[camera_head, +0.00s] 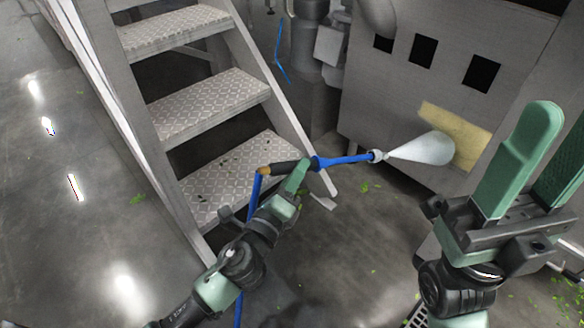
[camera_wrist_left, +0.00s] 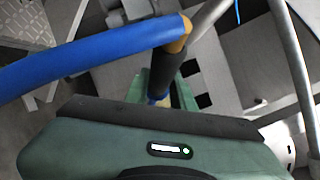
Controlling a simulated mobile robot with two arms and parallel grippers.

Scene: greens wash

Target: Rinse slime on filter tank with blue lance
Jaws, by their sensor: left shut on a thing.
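The blue lance (camera_head: 343,161) is held by its black handle in my left gripper (camera_head: 296,178). It points right, nearly level. A white spray cone (camera_head: 425,150) leaves its nozzle and reaches the lower part of the grey filter tank (camera_head: 385,100). A yellowish slime patch (camera_head: 462,128) shows on the tank wall, partly hidden by the spray. In the left wrist view the lance's black grip (camera_wrist_left: 168,68) lies between green fingers, partly hidden by the gripper body. My right gripper (camera_head: 545,150) is in the right foreground, fingers apart, with nothing seen between them.
Metal steps (camera_head: 205,100) with treaded plates stand left of the tank. A blue hose (camera_wrist_left: 85,55) runs from an orange fitting (camera_wrist_left: 182,30) behind the lance handle. Green leaf bits (camera_head: 368,187) lie on the grey floor. The floor at left (camera_head: 80,220) is mostly clear.

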